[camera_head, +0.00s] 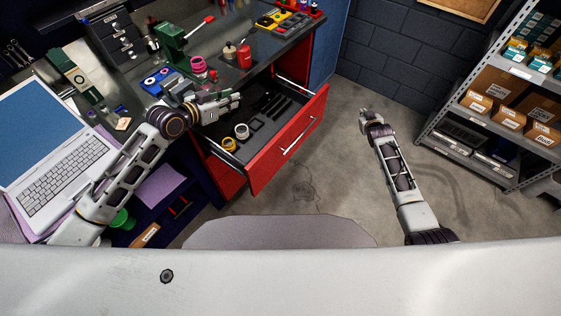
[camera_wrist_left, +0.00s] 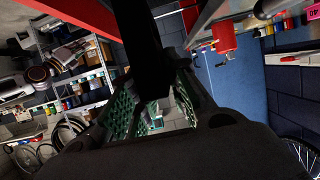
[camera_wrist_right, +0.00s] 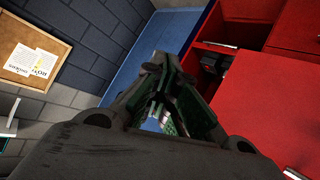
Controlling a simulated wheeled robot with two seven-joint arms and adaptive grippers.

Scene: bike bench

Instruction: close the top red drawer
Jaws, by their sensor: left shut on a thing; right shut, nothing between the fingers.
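The top red drawer (camera_head: 290,140) is pulled well out of the bench in the head view, its handle on the front panel. It also shows as a red panel in the right wrist view (camera_wrist_right: 262,105). My left gripper (camera_head: 236,101) is over the drawer's back part, near the bench edge. It is shut on a dark thing (camera_wrist_left: 145,50) that stands between the fingers in the left wrist view; I cannot tell what it is. My right gripper (camera_head: 364,114) is shut and empty, above the floor to the right of the drawer front, apart from it.
The drawer holds a yellow roll (camera_head: 229,144), a grey roll (camera_head: 242,131) and several dark tools. Shelves (camera_head: 480,80) stand at right. Floor before the drawer is clear.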

